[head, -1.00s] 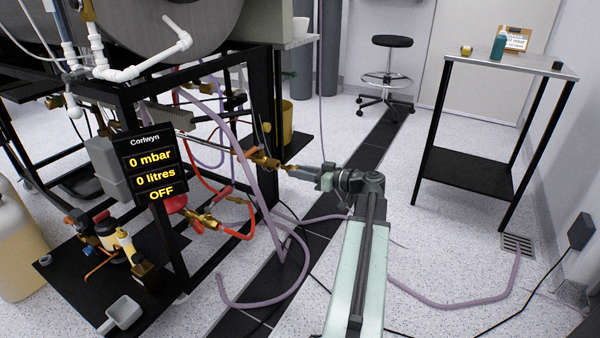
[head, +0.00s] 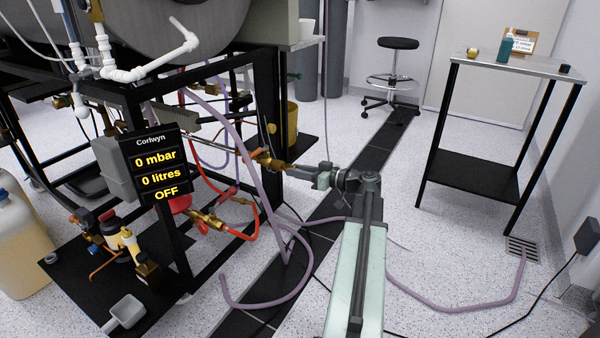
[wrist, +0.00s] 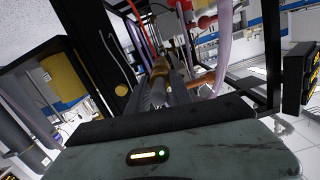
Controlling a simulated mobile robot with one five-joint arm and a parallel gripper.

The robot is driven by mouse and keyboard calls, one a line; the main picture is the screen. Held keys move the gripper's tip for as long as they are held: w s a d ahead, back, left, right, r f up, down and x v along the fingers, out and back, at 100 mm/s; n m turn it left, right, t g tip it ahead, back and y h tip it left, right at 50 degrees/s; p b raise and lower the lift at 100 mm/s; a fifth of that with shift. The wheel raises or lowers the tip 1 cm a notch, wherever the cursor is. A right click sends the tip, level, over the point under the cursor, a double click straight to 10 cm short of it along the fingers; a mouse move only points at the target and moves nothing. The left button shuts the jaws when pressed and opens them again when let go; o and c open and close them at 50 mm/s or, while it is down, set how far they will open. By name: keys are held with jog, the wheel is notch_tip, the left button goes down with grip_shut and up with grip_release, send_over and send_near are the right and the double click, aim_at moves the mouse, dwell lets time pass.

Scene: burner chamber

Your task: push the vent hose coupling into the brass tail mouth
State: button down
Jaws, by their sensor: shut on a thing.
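The brass tail (head: 268,161) sticks out of the black frame, to the left of my gripper in the head view. My gripper (head: 300,171) points left at it and is shut on a small brass piece, which I take as the vent hose coupling (head: 287,168). Coupling and tail look in line and touching or nearly so; I cannot tell how deep the coupling sits. In the wrist view brass (wrist: 161,70) shows beyond the tips of my gripper (wrist: 166,88). The tail's mouth is hidden.
An orange-handled valve (wrist: 203,79) is close beside the jaws in the wrist view. A lilac hose (head: 240,135) hangs in front of the frame (head: 182,245). A display panel (head: 155,165) reads 0 mbar, 0 litres, OFF.

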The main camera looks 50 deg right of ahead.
jog(key=shift+w+a, duration=0.1)
jog(key=shift+w, duration=0.45)
jog(key=c, duration=1.1)
grip_release()
jog(key=shift+o, duration=0.2)
jog(key=f+v, duration=0.1)
jog(key=v, duration=0.6)
jog(key=shift+s+r+p, duration=0.4)
jog(key=shift+r+p, duration=0.05)
jog(key=shift+r, duration=0.05)
